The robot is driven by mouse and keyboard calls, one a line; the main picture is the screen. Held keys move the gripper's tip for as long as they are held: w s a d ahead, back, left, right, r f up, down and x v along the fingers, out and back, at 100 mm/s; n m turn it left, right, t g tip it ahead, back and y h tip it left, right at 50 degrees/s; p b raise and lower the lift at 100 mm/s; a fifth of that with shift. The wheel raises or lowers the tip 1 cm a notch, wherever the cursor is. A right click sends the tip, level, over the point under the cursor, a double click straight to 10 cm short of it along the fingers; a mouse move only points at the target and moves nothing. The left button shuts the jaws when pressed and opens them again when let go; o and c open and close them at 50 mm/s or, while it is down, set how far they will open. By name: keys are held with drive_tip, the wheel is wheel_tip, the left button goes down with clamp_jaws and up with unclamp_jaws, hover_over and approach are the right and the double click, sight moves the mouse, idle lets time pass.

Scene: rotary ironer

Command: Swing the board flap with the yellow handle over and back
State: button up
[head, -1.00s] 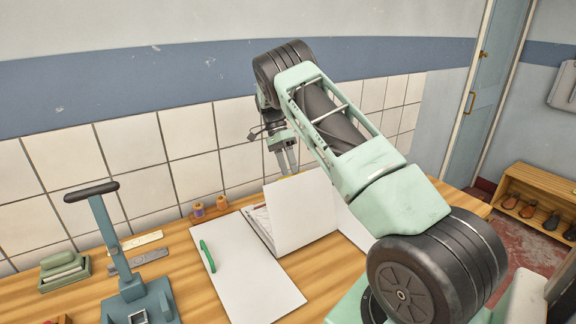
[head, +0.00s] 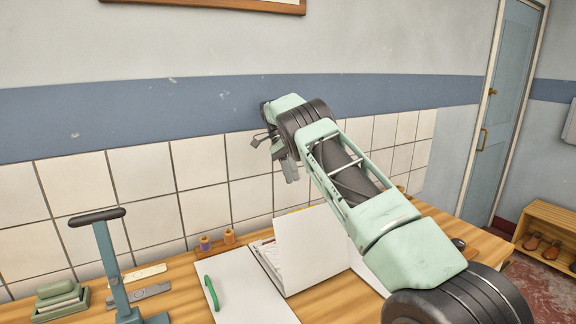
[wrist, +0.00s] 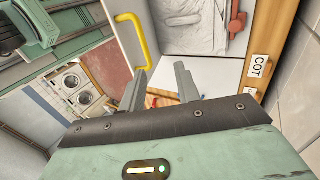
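The white board flap (head: 312,250) stands raised and tilted on the bench, between flat white boards. Its yellow handle (wrist: 136,36) shows clearly in the wrist view, on the flap's edge, up and left of my fingertips. In the head view the handle is mostly hidden behind the flap's top edge. My gripper (wrist: 160,71) has its two fingers apart with nothing between them. In the head view my gripper (head: 288,168) hangs above the flap's top edge, clear of it. A second board (head: 243,290) with a green handle (head: 212,292) lies flat at left.
A blue press with a dark bar handle (head: 110,255) stands at left. Two small spools (head: 218,240) sit behind the boards near the tiled wall. A shoe rack (head: 550,235) is at far right.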

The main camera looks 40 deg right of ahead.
drive_tip(key=p+v, duration=0.4)
drive_tip(key=shift+s+p, duration=0.2)
drive_tip(key=shift+p, duration=0.2)
drive_tip(key=shift+a, duration=0.1)
idle(0.3)
drive_tip(key=s+a+n+t+b, duration=0.25)
drive_tip(key=a+n, duration=0.45)
drive_tip(key=a, duration=1)
drive_tip(key=s+a+n+t+b, duration=0.15)
drive_tip(key=s+a+n, duration=0.4)
drive_tip(key=a, duration=1.05)
drive_tip(key=s+a+f+n+b, duration=0.3)
drive_tip(key=s+a+n, duration=0.8)
drive_tip(key=s, duration=0.4)
drive_tip(key=s+f+n+t, duration=0.1)
drive_tip(key=s+f+n, duration=0.1)
drive_tip(key=s, duration=0.5)
drive_tip(key=s+f+n+t+b, duration=0.1)
drive_tip(key=s+f+n, duration=0.1)
drive_tip(key=s, duration=0.5)
drive_tip(key=shift+s+a+f+n+h, duration=0.2)
drive_tip(key=shift+a+f+n+h, duration=0.15)
drive_tip(key=shift+n+h, duration=0.1)
